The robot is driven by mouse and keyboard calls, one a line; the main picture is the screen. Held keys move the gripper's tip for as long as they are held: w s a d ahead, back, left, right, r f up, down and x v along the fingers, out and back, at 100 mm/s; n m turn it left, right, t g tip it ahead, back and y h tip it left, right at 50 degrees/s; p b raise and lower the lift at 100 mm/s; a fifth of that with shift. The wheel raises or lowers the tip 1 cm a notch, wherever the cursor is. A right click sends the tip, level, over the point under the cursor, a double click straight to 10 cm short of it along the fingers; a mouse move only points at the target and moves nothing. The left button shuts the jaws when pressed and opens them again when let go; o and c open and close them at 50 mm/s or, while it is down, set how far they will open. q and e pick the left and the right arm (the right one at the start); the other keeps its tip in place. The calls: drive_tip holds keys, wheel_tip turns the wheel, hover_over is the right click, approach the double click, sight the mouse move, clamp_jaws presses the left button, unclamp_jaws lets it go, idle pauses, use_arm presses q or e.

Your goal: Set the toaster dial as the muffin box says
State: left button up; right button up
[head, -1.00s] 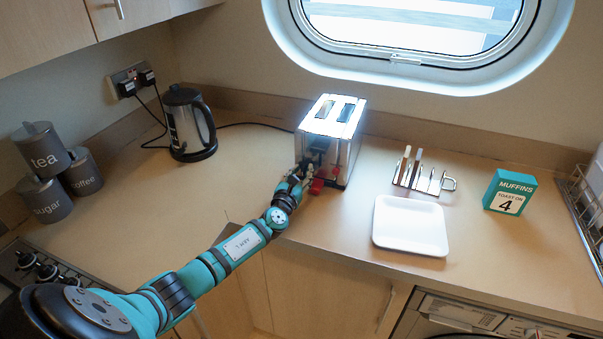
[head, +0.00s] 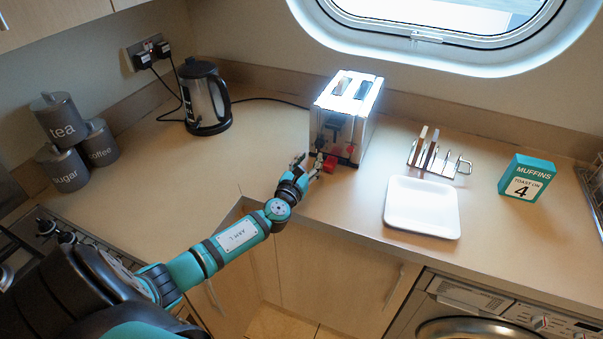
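The shiny steel toaster (head: 362,130) stands on the worktop below the window, its dark control end facing me. Small red parts (head: 330,163) show low on that end; I cannot read the dial's setting from here. The teal muffin box (head: 527,178) stands upright at the right and reads "MUFFINS, TOAST ON 4". My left gripper (head: 308,168) is in front of the toaster's control end, at its lower left. Its fingers are spread and look empty, apart from the toaster. My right gripper is not in view.
A white square plate (head: 422,208) and a toast rack (head: 441,163) with toast lie between toaster and box. A kettle (head: 207,97) and tea, sugar and coffee tins (head: 62,122) stand at the left.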

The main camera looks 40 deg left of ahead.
use_arm(q)
drive_tip(key=v, duration=0.6)
drive_tip(key=shift+s+d, duration=0.1)
idle(0.4)
